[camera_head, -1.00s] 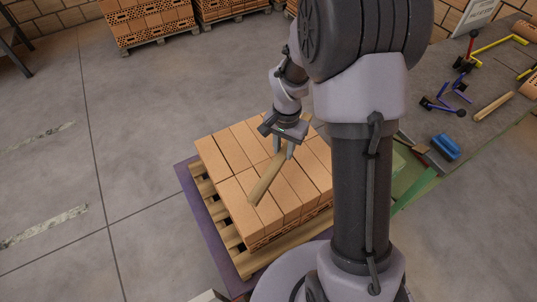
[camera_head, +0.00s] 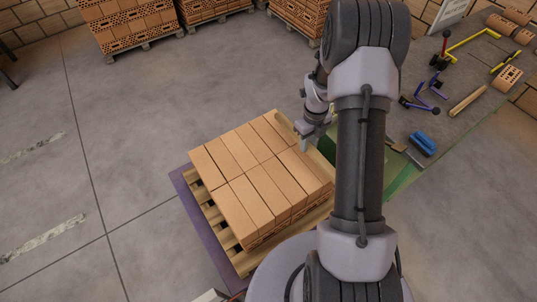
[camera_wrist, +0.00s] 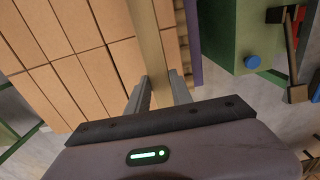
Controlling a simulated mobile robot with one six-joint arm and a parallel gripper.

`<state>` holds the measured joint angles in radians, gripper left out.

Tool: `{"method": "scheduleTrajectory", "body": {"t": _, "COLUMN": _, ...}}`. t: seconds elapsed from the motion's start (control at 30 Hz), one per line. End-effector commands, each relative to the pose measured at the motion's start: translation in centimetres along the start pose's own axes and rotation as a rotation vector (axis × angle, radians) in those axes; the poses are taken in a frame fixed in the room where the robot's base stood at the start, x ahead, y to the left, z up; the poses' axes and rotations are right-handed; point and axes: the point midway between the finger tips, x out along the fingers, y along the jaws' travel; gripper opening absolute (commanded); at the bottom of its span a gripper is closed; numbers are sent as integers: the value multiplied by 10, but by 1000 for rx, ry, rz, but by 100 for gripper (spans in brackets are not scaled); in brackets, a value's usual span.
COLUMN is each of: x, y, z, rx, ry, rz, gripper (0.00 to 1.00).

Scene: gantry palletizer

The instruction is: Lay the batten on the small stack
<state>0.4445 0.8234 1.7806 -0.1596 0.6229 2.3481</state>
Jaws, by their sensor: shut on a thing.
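The batten (camera_wrist: 148,40) is a long pale wooden strip. In the wrist view my gripper (camera_wrist: 161,80) is shut on it, with a finger on each side. It runs away from the fingers along the right edge of the brick stack (camera_wrist: 85,55). In the head view the stack of orange bricks (camera_head: 250,170) sits on a wooden pallet (camera_head: 222,229), and my gripper (camera_head: 306,143) is at its far right edge. Most of the batten is hard to make out there. I cannot tell whether it touches the bricks.
A purple mat (camera_head: 188,205) lies under the pallet. A workbench (camera_head: 455,118) with a blue brush (camera_head: 422,144), clamps and other tools stands to the right. Taller brick pallets (camera_head: 128,25) stand at the back. The floor to the left is clear.

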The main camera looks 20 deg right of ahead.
Motion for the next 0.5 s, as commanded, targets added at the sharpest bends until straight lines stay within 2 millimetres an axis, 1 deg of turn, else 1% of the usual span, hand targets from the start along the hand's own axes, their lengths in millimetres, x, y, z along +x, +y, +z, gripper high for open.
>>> {"method": "scheduleTrajectory", "body": {"t": 0.03, "x": 3, "y": 15, "z": 11, "rx": -8, "ry": 0, "rz": 0, "gripper": 0}}
{"method": "scheduleTrajectory", "body": {"t": 0.1, "x": 6, "y": 36, "z": 25, "rx": -8, "ry": 0, "rz": 0, "gripper": 0}}
{"method": "scheduleTrajectory", "body": {"t": 0.2, "x": 8, "y": 60, "z": 43, "rx": -7, "ry": -1, "rz": 0, "gripper": 0}}
{"method": "scheduleTrajectory", "body": {"t": 0.3, "x": 9, "y": 75, "z": 52, "rx": -4, "ry": 0, "rz": 0, "gripper": 0}}
{"method": "scheduleTrajectory", "body": {"t": 0.47, "x": 11, "y": 90, "z": 63, "rx": -5, "ry": 0, "rz": 0, "gripper": 0}}
{"method": "scheduleTrajectory", "body": {"t": 0.5, "x": 18, "y": 92, "z": 64, "rx": -4, "ry": 2, "rz": 1, "gripper": 0}}
